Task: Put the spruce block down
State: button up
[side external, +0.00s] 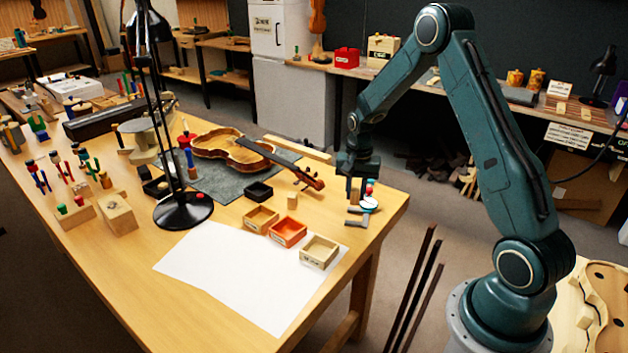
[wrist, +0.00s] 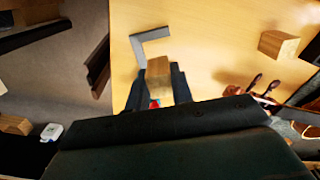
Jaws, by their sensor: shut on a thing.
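The spruce block (wrist: 158,72) is a small pale wooden block between the two dark fingers of my gripper (wrist: 158,86) in the wrist view. My gripper is shut on it. I cannot tell the exact gap between block and bench. A grey L-shaped metal square (wrist: 150,38) lies on the bench close by the block in the wrist view.
A teal-and-white round item (side external: 370,205) sits close by my gripper. Another small wooden block (side external: 292,201) stands to the left. Small trays, wooden (side external: 262,217), orange (side external: 288,232) and pale (side external: 320,251), line a white sheet (side external: 235,280). A violin (side external: 230,148) lies behind. The bench edge is close.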

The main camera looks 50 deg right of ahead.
aim_at(356, 189)
jog(key=shift+f, duration=2.8)
jog(key=shift+f, duration=0.15)
jog(key=o, duration=0.9)
jog(key=shift+o, duration=0.3)
notch_tip(356, 189, up, 12)
jog(key=shift+r, duration=0.1)
